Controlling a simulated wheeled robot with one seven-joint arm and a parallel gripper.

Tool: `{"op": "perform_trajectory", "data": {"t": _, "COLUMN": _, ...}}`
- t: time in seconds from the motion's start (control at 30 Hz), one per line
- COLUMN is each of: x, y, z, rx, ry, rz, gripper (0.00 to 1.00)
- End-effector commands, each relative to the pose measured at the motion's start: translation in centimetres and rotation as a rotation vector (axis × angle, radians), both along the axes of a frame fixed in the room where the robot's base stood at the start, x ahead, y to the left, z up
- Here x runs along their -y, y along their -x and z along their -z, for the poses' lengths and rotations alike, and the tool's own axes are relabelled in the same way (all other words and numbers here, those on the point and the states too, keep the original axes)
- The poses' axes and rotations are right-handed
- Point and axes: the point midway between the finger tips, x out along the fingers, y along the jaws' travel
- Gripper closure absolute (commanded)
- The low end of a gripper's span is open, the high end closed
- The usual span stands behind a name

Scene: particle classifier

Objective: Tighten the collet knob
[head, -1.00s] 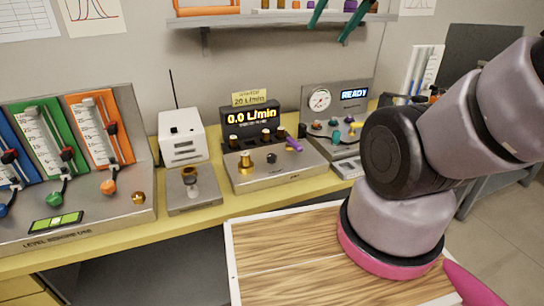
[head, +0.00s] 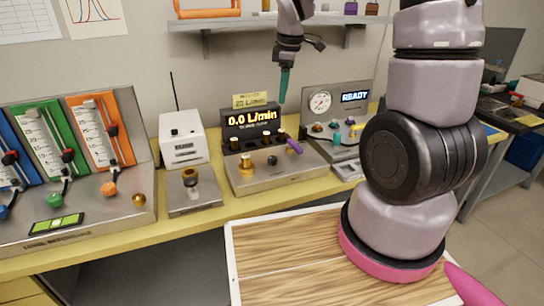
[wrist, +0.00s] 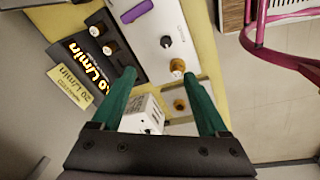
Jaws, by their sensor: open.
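No part is labelled as the collet knob, so I cannot tell which one it is. A brass knob (head: 189,175) tops a pale stem on a small grey stand (head: 208,202). Another brass knob (head: 246,163) stands on the front left of the flow unit (head: 277,177). In the wrist view the flow unit's brass knob (wrist: 177,66) shows between the fingertips, with the stand's brass knob (wrist: 180,104) further back between the fingers. My gripper (head: 284,98), with green fingers, is above the back of the flow unit, apart from it. In the wrist view (wrist: 160,75) it is open and empty.
A white box (head: 183,137) with an antenna stands behind the small stand. A panel with coloured sliders (head: 100,131) is at left, a gauge unit (head: 340,112) at right. A wall shelf (head: 262,20) is close to my arm.

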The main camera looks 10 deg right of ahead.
Motion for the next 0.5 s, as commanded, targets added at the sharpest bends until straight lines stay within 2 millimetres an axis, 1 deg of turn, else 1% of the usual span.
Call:
{"op": "perform_trajectory", "data": {"t": 0.03, "x": -0.6, "y": -0.8, "z": 2.6, "rx": -0.032, "ry": 0.022, "rz": -0.097, "gripper": 0.23}}
{"op": "perform_trajectory", "data": {"t": 0.1, "x": -1.2, "y": -1.6, "z": 5.5, "rx": -0.064, "ry": 0.049, "rz": -0.240, "gripper": 0.23}}
{"op": "perform_trajectory", "data": {"t": 0.2, "x": -2.0, "y": -2.4, "z": 9.2, "rx": -0.102, "ry": 0.075, "rz": -0.413, "gripper": 0.23}}
{"op": "perform_trajectory", "data": {"t": 0.3, "x": -2.5, "y": -2.8, "z": 11.9, "rx": -0.127, "ry": 0.089, "rz": -0.540, "gripper": 0.23}}
{"op": "perform_trajectory", "data": {"t": 0.33, "x": -2.6, "y": -2.8, "z": 12.5, "rx": -0.132, "ry": 0.092, "rz": -0.567, "gripper": 0.23}}
{"op": "perform_trajectory", "data": {"t": 0.4, "x": -2.8, "y": -2.9, "z": 13.5, "rx": -0.141, "ry": 0.096, "rz": -0.615, "gripper": 0.23}}
{"op": "perform_trajectory", "data": {"t": 0.5, "x": -2.9, "y": -3.0, "z": 14.3, "rx": -0.146, "ry": 0.097, "rz": -0.643, "gripper": 0.23}}
